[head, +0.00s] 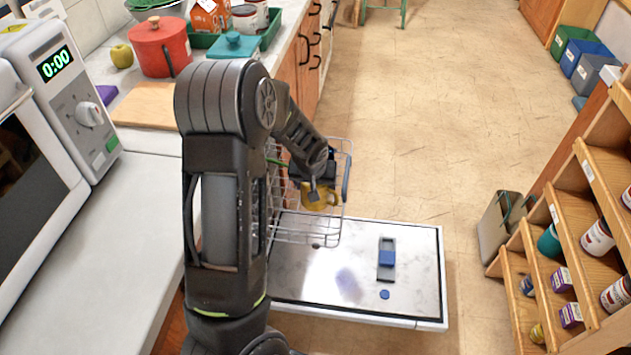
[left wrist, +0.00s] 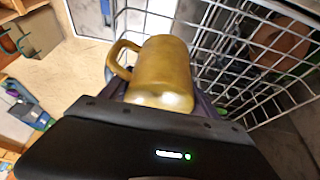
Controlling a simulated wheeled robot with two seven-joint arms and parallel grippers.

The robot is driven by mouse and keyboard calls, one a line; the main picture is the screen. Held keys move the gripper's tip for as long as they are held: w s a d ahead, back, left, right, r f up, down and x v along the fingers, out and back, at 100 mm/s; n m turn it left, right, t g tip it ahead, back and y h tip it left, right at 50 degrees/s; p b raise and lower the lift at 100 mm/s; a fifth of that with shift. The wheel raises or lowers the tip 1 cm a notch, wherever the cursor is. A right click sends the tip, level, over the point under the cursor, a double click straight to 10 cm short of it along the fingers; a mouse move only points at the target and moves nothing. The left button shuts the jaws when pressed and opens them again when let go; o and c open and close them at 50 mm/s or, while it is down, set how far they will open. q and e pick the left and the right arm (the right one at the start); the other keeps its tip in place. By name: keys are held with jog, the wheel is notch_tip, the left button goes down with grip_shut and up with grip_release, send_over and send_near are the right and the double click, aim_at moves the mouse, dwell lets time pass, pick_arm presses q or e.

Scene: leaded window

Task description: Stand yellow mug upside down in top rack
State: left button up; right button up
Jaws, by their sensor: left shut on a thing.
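The yellow mug (head: 318,194) is in my left gripper (head: 318,182), over the wire top rack (head: 300,238) of the open dishwasher. In the left wrist view the mug (left wrist: 162,72) sits between the fingers of my left gripper (left wrist: 155,92), its handle to the left. The rack's wire wall (left wrist: 240,50) is beside and beyond it. I cannot tell whether the mug touches the rack. My left arm hides part of the rack in the head view. My right gripper is not in view.
The open dishwasher door (head: 340,275) lies flat below the rack. The counter (head: 110,230) with a microwave (head: 40,120), red pot (head: 160,48) and cutting board (head: 145,105) is at the left. A wooden shelf (head: 560,250) with cans stands at the right. The floor between is clear.

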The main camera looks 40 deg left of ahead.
pick_arm(q)
jog(key=shift+f+b, duration=1.35)
jog(key=shift+f, duration=1.15)
jog(key=shift+f+b, duration=0.65)
jog(key=shift+f, duration=0.05)
jog(key=o, duration=1.8)
jog(key=shift+r, duration=0.1)
jog(key=v, duration=0.7)
jog(key=shift+s+r+p, duration=0.15)
jog(key=shift+r+p, duration=0.15)
jog(key=shift+r, duration=0.05)
jog(key=shift+d, duration=0.1)
